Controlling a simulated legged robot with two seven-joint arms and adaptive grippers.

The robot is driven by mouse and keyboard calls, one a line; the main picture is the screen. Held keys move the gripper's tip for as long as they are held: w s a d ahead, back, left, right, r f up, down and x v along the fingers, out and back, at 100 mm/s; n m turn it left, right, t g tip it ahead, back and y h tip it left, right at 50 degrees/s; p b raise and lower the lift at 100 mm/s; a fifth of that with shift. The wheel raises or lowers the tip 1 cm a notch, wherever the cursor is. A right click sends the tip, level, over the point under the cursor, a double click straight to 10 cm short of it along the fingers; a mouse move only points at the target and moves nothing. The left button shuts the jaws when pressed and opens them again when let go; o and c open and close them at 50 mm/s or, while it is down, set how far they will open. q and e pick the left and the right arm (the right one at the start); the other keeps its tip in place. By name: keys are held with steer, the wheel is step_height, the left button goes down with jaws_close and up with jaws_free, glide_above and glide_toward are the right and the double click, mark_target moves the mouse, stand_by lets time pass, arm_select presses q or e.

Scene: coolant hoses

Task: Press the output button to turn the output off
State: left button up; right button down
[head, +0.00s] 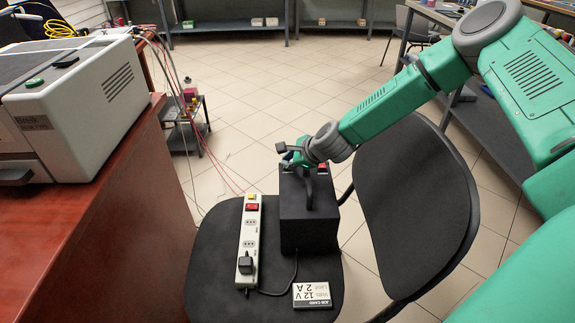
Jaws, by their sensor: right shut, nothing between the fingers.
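A black box-shaped unit (310,222) with a carry handle on top stands on the seat of a black chair. A small red part (322,168) shows at its top far edge, just below my right wrist. I cannot tell whether it is the output button. My right gripper (289,156) is shut and empty, over the far left top edge of the unit. The wrist and fingers hide part of that edge, and I cannot tell whether the fingertips touch it. The unit's far face is hidden. My left gripper is out of view.
A white power strip (250,235) with a red switch and a black plug lies left of the unit. The chair backrest (415,210) rises at right. A wooden desk (110,240) with a printer-like machine (75,105) stands left.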

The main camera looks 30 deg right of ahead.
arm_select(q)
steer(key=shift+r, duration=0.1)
arm_select(e)
steer(key=shift+s+a+f, duration=0.15)
steer(key=shift+s+f, duration=0.35)
steer(key=shift+f, duration=0.05)
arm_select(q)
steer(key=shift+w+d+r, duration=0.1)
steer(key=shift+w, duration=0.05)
arm_select(e)
steer(key=shift+w, duration=0.15)
arm_select(q)
steer(key=shift+p, duration=0.3)
arm_select(e)
steer(key=shift+r, duration=0.15)
steer(key=shift+r+p, duration=0.45)
steer(key=shift+r, duration=0.05)
steer(key=r+p, duration=0.1)
steer(key=r, duration=0.1)
steer(key=r+p, duration=0.3)
steer(key=shift+w+r, duration=0.25)
steer(key=shift+r, duration=0.05)
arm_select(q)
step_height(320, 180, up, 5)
arm_select(e)
steer(key=shift+f, duration=0.1)
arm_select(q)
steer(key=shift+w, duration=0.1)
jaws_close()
